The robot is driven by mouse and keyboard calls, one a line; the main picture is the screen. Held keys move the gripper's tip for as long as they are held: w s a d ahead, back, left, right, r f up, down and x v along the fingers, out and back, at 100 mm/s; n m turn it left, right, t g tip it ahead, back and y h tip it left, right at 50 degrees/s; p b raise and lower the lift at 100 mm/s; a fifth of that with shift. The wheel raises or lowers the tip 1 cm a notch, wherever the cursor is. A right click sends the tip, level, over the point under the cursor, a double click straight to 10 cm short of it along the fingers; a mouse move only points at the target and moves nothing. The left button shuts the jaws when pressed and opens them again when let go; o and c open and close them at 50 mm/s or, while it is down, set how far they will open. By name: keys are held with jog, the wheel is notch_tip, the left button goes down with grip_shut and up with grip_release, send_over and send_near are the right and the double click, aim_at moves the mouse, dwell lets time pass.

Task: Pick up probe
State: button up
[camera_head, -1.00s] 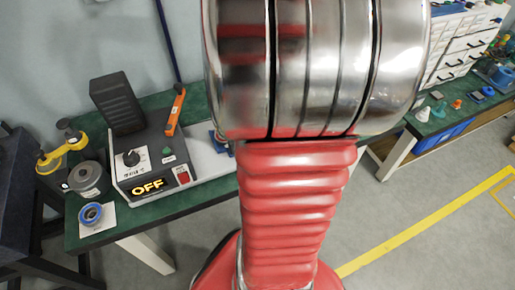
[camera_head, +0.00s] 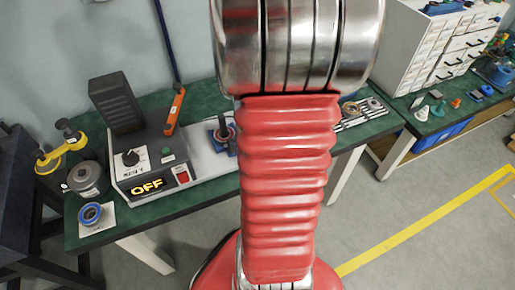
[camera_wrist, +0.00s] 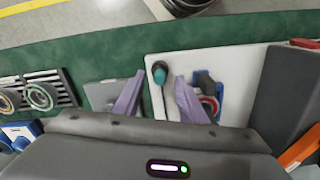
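In the wrist view, the two purple fingers of my gripper (camera_wrist: 159,82) are apart, with nothing held between them. A slim upright thing with a dark round top and a teal body (camera_wrist: 159,76) shows in the gap between the fingers; it may be the probe. A dark upright thing (camera_head: 223,117) in the head view, on the green bench, may be the same one. An orange handheld tool (camera_head: 175,111) leans on the tester box (camera_head: 150,160); its edge shows in the wrist view (camera_wrist: 303,148). I cannot tell the fingers' height above the bench.
A slotted metal rack with rings (camera_wrist: 40,96) is at the left. The tester reads OFF. A blue ring (camera_head: 91,213) lies on a white card. A white drawer cabinet (camera_head: 440,50) stands at the back right.

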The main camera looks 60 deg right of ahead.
jog(key=shift+f, duration=1.5)
jog(key=shift+c, duration=0.3)
grip_shut()
